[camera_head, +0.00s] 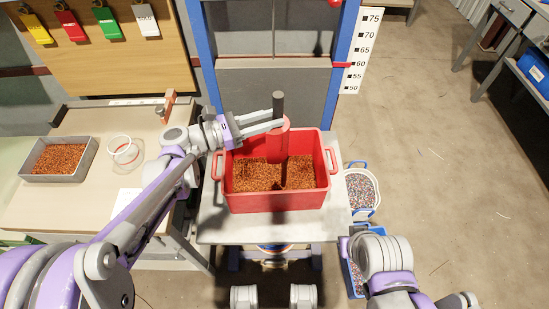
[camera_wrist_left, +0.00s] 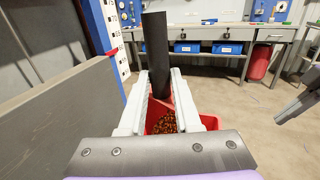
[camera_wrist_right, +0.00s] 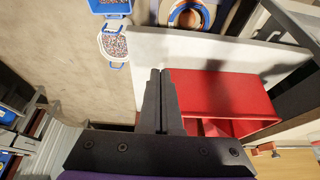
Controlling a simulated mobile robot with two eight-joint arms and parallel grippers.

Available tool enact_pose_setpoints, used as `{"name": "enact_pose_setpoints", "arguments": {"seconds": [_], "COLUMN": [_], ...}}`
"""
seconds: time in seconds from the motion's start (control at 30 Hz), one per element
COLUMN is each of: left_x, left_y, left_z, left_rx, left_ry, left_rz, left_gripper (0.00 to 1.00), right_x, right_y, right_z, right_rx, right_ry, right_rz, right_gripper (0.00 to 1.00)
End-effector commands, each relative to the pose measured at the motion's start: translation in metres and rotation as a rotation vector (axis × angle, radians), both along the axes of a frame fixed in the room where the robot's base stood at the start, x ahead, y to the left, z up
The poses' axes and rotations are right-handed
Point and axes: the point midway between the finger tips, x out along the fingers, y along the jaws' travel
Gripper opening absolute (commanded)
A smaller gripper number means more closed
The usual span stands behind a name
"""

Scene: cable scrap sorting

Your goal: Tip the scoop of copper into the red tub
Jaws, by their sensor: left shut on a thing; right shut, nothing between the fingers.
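The red tub (camera_head: 278,203) stands on a pale table, with a layer of copper granules (camera_head: 258,175) inside. My left gripper (camera_head: 280,124) is above the tub, shut on the scoop. The scoop's dark handle (camera_head: 279,100) points up and its red body (camera_head: 278,147) hangs down over the copper, so it is steeply tipped. The handle (camera_wrist_left: 155,50) also stands between the fingers in the left wrist view. Whether copper is left in the scoop is hidden. My right gripper (camera_wrist_right: 161,72) is shut and empty, near the tub's outer side (camera_wrist_right: 215,92) in the right wrist view.
A white and blue bucket (camera_head: 361,191) of mixed granules stands right of the table. A blue-framed panel (camera_head: 270,90) rises behind the tub. The right floor is open.

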Motion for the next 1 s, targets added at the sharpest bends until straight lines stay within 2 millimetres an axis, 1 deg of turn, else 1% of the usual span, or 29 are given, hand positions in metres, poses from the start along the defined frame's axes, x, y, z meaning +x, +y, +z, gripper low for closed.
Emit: {"name": "enact_pose_setpoints", "arguments": {"seconds": [0.27,0.37,0.5,0.8,1.0], "left_x": [0.000,-0.001,-0.007,-0.019,-0.021], "left_y": [0.000,-0.003,-0.015,-0.041,-0.046], "left_z": [0.000,0.002,0.006,0.008,0.005], "left_rx": [0.000,0.013,0.079,0.246,0.287], "left_ry": [-0.001,-0.007,-0.038,-0.114,-0.133], "left_rz": [0.000,0.000,-0.002,-0.002,0.000], "left_gripper": [0.00,0.00,0.00,0.00,0.00], "right_x": [0.000,0.000,0.000,0.001,0.001], "right_y": [0.000,0.000,0.000,0.000,0.000], "right_z": [0.000,0.003,0.017,0.041,0.045], "right_rx": [0.000,0.000,0.000,0.000,0.000], "right_ry": [0.000,-0.001,-0.006,-0.014,-0.015], "right_rz": [0.000,0.000,0.000,0.000,0.000], "right_gripper": [0.00,0.00,0.00,0.00,0.00]}}
